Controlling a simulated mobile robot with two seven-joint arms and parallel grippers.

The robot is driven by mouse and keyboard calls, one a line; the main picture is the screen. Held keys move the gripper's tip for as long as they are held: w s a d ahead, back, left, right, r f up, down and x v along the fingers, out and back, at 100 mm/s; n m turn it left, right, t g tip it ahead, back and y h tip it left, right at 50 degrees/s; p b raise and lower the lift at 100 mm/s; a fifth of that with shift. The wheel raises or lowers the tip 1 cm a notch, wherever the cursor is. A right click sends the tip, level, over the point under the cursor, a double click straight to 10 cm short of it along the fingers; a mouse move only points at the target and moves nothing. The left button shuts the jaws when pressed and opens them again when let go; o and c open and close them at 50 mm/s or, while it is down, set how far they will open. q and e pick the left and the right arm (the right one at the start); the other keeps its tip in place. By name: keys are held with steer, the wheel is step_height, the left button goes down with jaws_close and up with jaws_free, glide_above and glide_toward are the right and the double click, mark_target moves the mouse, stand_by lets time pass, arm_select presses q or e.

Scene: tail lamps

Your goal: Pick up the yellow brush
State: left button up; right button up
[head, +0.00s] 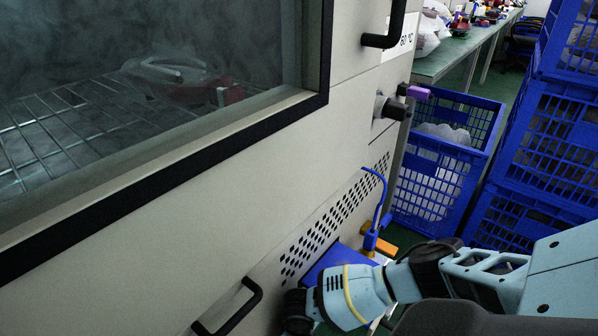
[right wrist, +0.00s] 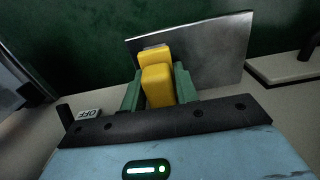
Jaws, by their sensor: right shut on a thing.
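The rest of the brush is hidden or cannot be told apart. A flat grey metal-looking plate (right wrist: 205,52) stands right behind the yellow part; I cannot tell whether they are joined. In the head view my light-blue right arm reaches in from the lower right, low beside the cabinet front, and its gripper and the brush do not show. My left gripper is in neither view.
A large beige oven cabinet (head: 230,190) fills the left, with a red and clear lamp (head: 190,80) on the rack behind its window. Black handles (head: 235,312) stick out. Blue crates (head: 540,140) stand at right. A green-topped table (head: 455,50) is behind.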

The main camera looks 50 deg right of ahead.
steer(key=shift+s+r, duration=0.15)
steer(key=shift+r, duration=0.2)
step_height(320, 180, up, 7)
steer(key=p, duration=0.4)
steer(key=shift+f, duration=0.1)
arm_select(q)
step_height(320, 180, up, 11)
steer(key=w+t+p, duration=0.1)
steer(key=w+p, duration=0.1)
steer(key=p, duration=0.4)
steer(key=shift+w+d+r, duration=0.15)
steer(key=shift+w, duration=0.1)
arm_select(e)
steer(key=s+d, duration=0.1)
steer(key=s, duration=1.8)
steer(key=shift+s+d+f, duration=0.25)
steer(key=shift+d+f, duration=0.05)
steer(key=shift+f, duration=0.05)
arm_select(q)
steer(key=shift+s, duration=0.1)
arm_select(e)
steer(key=shift+s, duration=0.15)
